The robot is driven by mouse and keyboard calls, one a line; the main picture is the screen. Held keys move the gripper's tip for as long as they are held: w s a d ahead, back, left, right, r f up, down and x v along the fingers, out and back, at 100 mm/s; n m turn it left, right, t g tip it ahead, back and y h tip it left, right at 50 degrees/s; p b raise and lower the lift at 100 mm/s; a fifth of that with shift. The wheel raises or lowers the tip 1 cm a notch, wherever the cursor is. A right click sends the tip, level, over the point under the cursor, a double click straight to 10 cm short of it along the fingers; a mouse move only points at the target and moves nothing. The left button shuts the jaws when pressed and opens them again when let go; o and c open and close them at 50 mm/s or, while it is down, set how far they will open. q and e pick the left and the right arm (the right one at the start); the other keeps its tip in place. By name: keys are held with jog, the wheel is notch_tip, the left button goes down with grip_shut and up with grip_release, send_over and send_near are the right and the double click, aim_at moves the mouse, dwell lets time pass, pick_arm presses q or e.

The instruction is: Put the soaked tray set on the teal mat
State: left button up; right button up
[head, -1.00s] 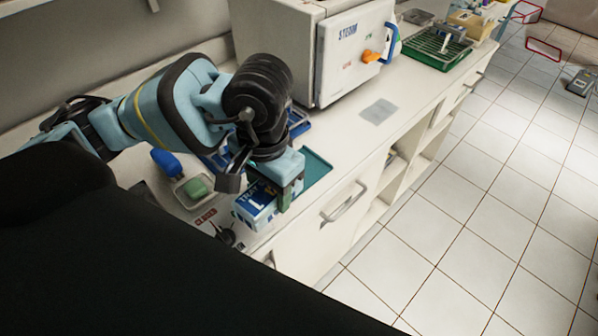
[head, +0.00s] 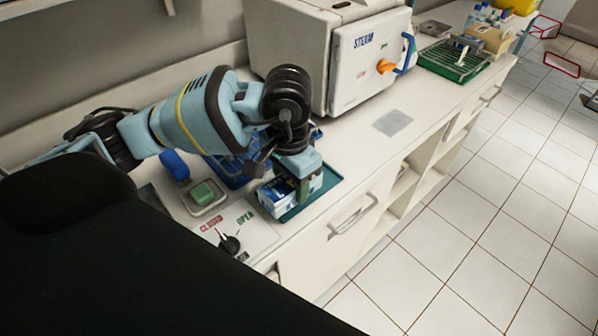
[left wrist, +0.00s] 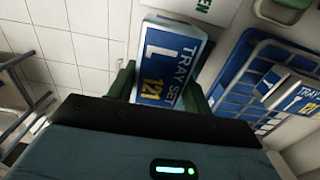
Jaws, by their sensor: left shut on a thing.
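The tray set (head: 274,203) is a blue and white box. In the left wrist view its label (left wrist: 165,60) reads "TRAY SET L 121". My left gripper (head: 300,184) is shut on it, with a green finger on each side in the left wrist view (left wrist: 160,88). The teal mat (head: 329,181) lies flat on the counter. The box is over the mat, covering much of it; I cannot tell whether it touches the mat. My right gripper is not in view.
A blue rack (left wrist: 240,82) beside the mat holds another labelled tray set (left wrist: 298,97). A CLOSED/OPEN dial panel (head: 252,236) and a small dish with a green block (head: 203,193) are at the left. The counter's right stretch is mostly clear.

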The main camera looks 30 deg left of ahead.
pick_arm(q)
jog(key=w, duration=0.4)
jog(key=shift+w+a+f, duration=0.1)
jog(key=shift+a+f, duration=0.05)
jog(key=shift+a, duration=0.25)
jog(key=shift+w+a, duration=0.1)
jog(key=shift+w, duration=0.3)
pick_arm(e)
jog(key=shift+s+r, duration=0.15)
pick_arm(q)
jog(key=shift+w, duration=0.2)
jog(key=shift+w+f, duration=0.15)
jog(key=shift+f, duration=0.25)
notch_tip(320, 180, down, 2)
jog(key=shift+f+p, duration=0.15)
jog(key=shift+p, duration=0.3)
jog(key=shift+a+f, duration=0.1)
jog(key=shift+f, duration=0.15)
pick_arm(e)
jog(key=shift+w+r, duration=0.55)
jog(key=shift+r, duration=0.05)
